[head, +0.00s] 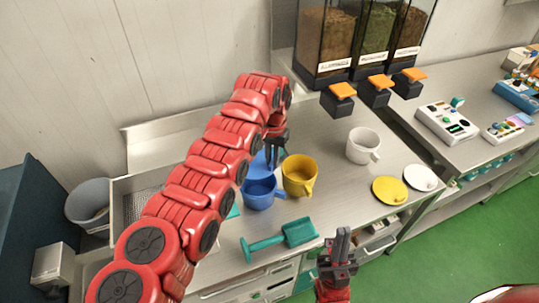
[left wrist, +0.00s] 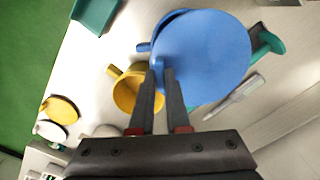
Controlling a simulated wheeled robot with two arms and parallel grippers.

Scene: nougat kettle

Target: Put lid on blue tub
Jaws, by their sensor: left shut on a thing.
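The blue tub (head: 259,194) stands on the steel counter with its handle towards the right. My left gripper (head: 275,158) is shut on the round blue lid (head: 259,167), just behind and above the tub, partly hidden by my arm in the head view. In the left wrist view the lid (left wrist: 208,60) is held by its small knob between the fingertips (left wrist: 163,72). It covers most of the tub there; a strip of the tub's rim (left wrist: 175,18) shows past the lid's edge. My right gripper (head: 342,241) is in front of the counter, away from the tub; its finger gap is unclear.
A yellow tub (head: 299,175) stands close beside the blue one. A white mug-like tub (head: 363,146), a yellow lid (head: 389,190) and a white lid (head: 420,177) are farther right. A teal scoop (head: 297,233) lies at the counter's front. Dispensers (head: 375,90) stand behind.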

